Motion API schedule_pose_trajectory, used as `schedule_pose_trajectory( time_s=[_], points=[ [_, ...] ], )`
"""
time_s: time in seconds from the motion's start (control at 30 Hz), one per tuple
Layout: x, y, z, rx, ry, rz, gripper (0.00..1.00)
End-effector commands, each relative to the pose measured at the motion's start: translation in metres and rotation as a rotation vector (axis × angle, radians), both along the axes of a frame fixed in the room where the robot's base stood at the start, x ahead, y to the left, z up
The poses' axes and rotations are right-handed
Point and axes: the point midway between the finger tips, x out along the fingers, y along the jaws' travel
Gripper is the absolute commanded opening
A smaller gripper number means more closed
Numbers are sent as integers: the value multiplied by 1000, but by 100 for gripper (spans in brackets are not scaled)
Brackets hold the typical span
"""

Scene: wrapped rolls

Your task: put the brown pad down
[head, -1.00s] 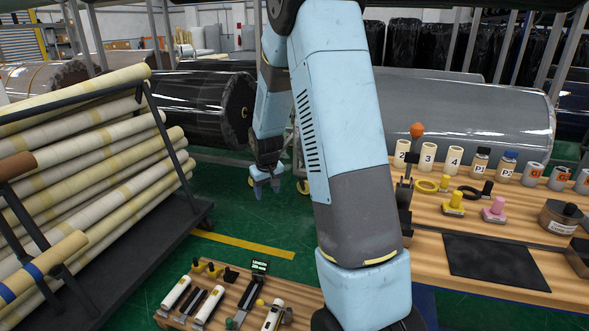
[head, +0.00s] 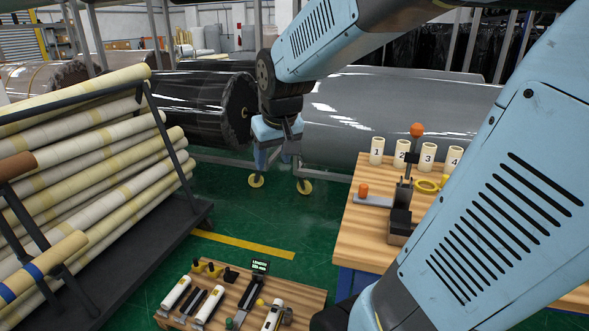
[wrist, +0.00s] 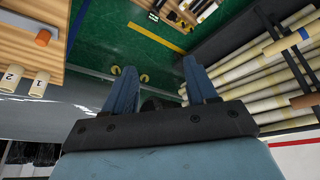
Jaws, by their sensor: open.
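I cannot make out a brown pad in either current view. My gripper (head: 278,158) hangs over the green floor between the roll rack and the wooden bench, in front of the large wrapped rolls. In the wrist view my gripper (wrist: 158,78) has its two blue fingers spread apart, with no object visible held between them. The wooden bench (head: 365,237) is right of the gripper, and my arm hides its right part.
A rack of cream rolls (head: 100,165) stands at left. A low wooden board (head: 240,292) with small tools lies in front. On the bench are numbered cream cylinders (head: 402,152) and an orange-topped post (head: 416,131). The green floor (head: 290,225) between is clear.

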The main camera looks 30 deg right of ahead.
Motion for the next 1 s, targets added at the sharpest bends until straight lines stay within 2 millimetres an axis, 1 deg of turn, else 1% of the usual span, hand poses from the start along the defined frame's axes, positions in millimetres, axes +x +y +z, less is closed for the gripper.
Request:
schedule_pose_trajectory(
  time_s=[0.03,0.2,0.3,0.4,0.5,0.6,0.7,1.0],
  points=[
    [-14,3,7,3,-13,1,57],
    [-57,10,21,17,-40,-1,57],
    [-82,14,26,25,-54,-2,57],
    [-102,16,29,31,-65,-2,57],
    [-117,17,30,37,-75,-3,57],
    [-126,14,30,39,-78,-2,57],
    [-130,15,30,41,-79,-2,57],
    [-130,15,30,41,-79,-3,57]
  ],
)
